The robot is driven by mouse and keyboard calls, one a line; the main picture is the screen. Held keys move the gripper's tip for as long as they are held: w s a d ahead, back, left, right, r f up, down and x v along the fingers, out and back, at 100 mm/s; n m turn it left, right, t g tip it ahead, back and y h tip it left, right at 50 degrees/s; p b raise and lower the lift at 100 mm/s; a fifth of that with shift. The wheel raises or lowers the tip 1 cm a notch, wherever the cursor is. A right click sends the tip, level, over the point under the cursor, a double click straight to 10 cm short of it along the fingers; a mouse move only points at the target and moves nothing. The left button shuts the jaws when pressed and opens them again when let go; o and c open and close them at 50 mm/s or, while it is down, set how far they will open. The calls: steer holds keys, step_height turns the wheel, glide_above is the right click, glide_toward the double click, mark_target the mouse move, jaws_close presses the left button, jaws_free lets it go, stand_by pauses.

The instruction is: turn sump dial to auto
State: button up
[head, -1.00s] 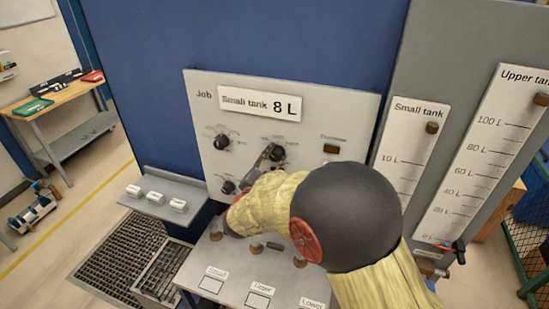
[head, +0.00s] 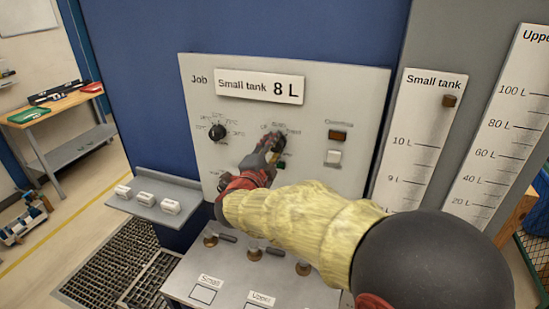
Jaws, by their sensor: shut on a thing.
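The grey control panel (head: 350,100) carries a black dial (head: 279,144) at its middle, under small lettering too small to read surely. My gripper (head: 274,148) reaches up from below and is shut on this dial. Its dark fingers cover most of the knob, so the pointer's setting cannot be told. My arm in a yellow sleeve runs from the gripper to the lower right.
Another black dial (head: 217,132) sits to the left. A dark lamp (head: 338,135) and white button (head: 333,156) sit to the right. Below are a shelf with white blocks (head: 146,199) and a bench with brass valves (head: 254,254). Gauge boards stand right.

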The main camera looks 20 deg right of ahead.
steer(key=shift+f+m+b, duration=0.1)
steer(key=shift+m+b, duration=0.4)
steer(key=shift+b, duration=0.15)
steer(key=o, duration=1.1)
steer(key=shift+o, duration=0.2)
steer(key=v, duration=1.2)
